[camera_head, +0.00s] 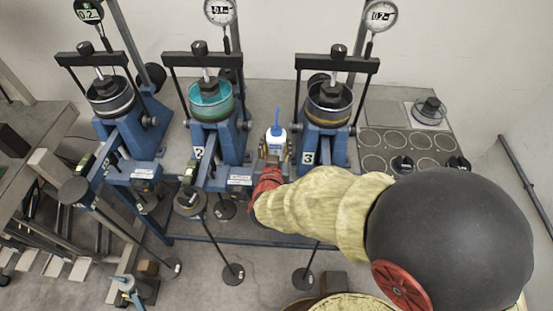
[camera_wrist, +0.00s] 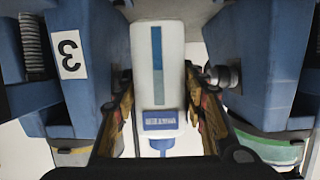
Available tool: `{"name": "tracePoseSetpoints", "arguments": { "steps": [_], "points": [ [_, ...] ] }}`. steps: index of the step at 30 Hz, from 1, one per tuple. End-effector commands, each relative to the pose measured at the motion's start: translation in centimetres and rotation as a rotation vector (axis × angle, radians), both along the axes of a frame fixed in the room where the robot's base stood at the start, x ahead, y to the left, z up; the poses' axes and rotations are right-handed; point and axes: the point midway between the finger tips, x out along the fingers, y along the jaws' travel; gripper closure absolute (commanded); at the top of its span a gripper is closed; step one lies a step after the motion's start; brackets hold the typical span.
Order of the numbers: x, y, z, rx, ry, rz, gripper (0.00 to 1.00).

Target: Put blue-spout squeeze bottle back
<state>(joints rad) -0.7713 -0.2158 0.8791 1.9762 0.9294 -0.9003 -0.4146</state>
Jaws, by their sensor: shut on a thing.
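The white squeeze bottle (camera_head: 277,133) with a blue spout is upright between the second and third lever frames in the head view. In the wrist view the bottle (camera_wrist: 172,50) appears upside down, with a blue stripe and a label reading WATER. My gripper (camera_head: 275,150) has its fingers on either side of the bottle and is shut on it; both fingers also show in the wrist view (camera_wrist: 160,88). The bottle's lower part is hidden behind my gripper in the head view, so I cannot tell whether it touches the bench.
Lever frame 2 (camera_head: 229,140) stands left of the bottle and lever frame 3 (camera_head: 324,150) right of it, both close. Another blue frame (camera_head: 126,130) is farther left. A plate with round recesses (camera_head: 408,139) lies at the right, with dark knobbed weights on it.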

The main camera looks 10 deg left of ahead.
Motion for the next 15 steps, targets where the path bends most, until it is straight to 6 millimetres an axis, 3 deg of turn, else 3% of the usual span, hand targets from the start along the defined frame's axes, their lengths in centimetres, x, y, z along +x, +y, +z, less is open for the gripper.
{"name": "tracePoseSetpoints", "arguments": {
  "steps": [1,15],
  "points": [
    [0.0,0.0,-1.2,0.0,-0.001,0.0,0.72],
    [0.0,0.0,-5.7,0.002,-0.003,-0.001,0.72]
  ]
}}
